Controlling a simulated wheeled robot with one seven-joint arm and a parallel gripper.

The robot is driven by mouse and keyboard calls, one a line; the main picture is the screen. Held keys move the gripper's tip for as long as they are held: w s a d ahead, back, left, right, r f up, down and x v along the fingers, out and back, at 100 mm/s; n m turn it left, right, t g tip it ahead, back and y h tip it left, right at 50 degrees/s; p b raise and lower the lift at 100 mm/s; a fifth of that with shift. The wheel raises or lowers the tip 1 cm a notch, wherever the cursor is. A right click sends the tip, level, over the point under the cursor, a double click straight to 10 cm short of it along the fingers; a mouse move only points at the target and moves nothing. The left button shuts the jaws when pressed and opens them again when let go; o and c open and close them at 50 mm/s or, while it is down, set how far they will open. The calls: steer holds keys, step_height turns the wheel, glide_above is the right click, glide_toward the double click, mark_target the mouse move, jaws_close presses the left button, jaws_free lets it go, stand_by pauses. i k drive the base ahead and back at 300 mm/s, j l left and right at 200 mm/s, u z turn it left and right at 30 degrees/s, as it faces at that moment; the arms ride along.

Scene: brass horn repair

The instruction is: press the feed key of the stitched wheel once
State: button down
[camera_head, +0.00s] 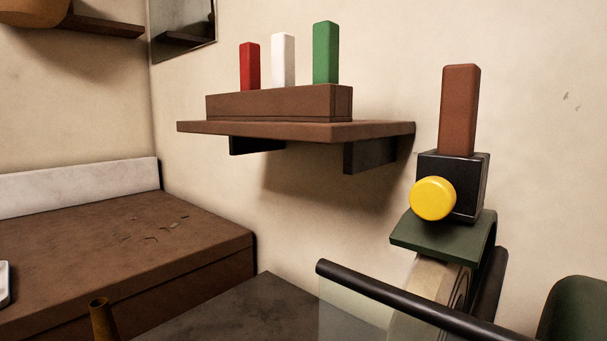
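The stitched wheel (425,285) is a pale, cream-coloured wheel at the lower right, under a dark green hood (440,238). A black box (467,178) stands on the hood. A round yellow button (433,199) sticks out of the box's front; it looks like the feed key. Nothing touches it. A brown bar (460,108) stands upright on top of the box. My gripper is not in view.
A dark rod (400,299) with a clear pane crosses in front of the wheel. A wall shelf (295,131) to the left carries a brown holder (270,104) with red, white and green bars. A brown bench (130,240) stands at left.

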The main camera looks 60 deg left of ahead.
mark_target(431, 199)
steer(key=k+j+u, duration=0.15)
steer(key=u, duration=0.2)
steer(key=j+u, duration=0.25)
steer(key=u, duration=0.55)
steer(key=i+l, duration=0.05)
